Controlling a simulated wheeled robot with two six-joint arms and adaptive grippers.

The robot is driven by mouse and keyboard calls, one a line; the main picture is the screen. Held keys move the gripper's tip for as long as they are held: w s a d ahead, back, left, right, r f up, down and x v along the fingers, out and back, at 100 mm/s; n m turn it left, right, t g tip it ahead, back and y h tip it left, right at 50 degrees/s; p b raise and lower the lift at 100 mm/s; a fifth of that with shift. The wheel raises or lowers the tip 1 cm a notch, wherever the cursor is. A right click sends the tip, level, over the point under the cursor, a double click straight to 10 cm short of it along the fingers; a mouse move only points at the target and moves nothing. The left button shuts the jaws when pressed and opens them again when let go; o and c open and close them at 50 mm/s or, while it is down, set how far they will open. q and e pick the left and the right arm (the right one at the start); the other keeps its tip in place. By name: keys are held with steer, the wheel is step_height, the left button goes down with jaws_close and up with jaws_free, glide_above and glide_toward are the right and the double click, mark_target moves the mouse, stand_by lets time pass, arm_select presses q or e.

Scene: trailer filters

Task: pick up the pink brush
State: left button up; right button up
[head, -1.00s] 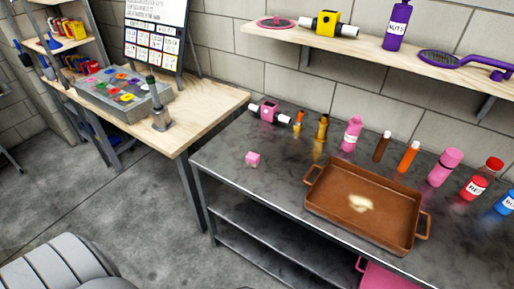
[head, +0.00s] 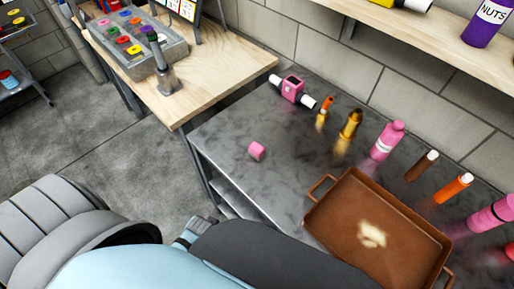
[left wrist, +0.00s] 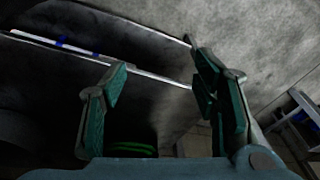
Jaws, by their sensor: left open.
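No pink brush shows in either current view; an earlier head frame has a pink oval brush on the wooden wall shelf, a part now out of frame. A small pink block (head: 257,151) lies on the dark metal table (head: 225,131). My left arm reaches in along the bottom of the head view, in front of the table's near edge. My left gripper (left wrist: 160,78) shows in the left wrist view, with its two green-grey fingers apart and nothing between them. My right gripper is not in view.
A brown tray (head: 318,215) stands on the metal table. Behind it are a pink device (head: 292,88), a brass bottle (head: 351,125), a pink bottle (head: 387,141) and other bottles. A wooden shelf (head: 420,32) holds a purple bottle (head: 485,24). The table's left part is mostly clear.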

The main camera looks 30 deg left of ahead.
arm_select(q)
steer(key=w+r+n, duration=0.3)
steer(key=w+r, duration=0.3)
steer(key=r, duration=0.4)
steer(key=w+r+n, duration=0.2)
steer(key=w+r, duration=0.5)
steer(key=r, duration=0.2)
steer(key=n+g+b, duration=0.2)
steer(key=n+b, duration=0.1)
steer(key=n, duration=0.6)
glide_toward(257, 147)
steer(key=shift+y, duration=0.4)
steer(key=f, duration=0.3)
steer(key=f+b, duration=0.1)
steer(key=f, duration=0.3)
steer(key=a+f+b, duration=0.1)
steer(key=f, duration=0.3)
steer(key=shift+f, duration=0.2)
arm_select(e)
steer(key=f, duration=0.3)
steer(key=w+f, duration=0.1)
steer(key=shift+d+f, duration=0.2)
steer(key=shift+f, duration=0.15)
arm_select(q)
steer(key=c, duration=1.2)
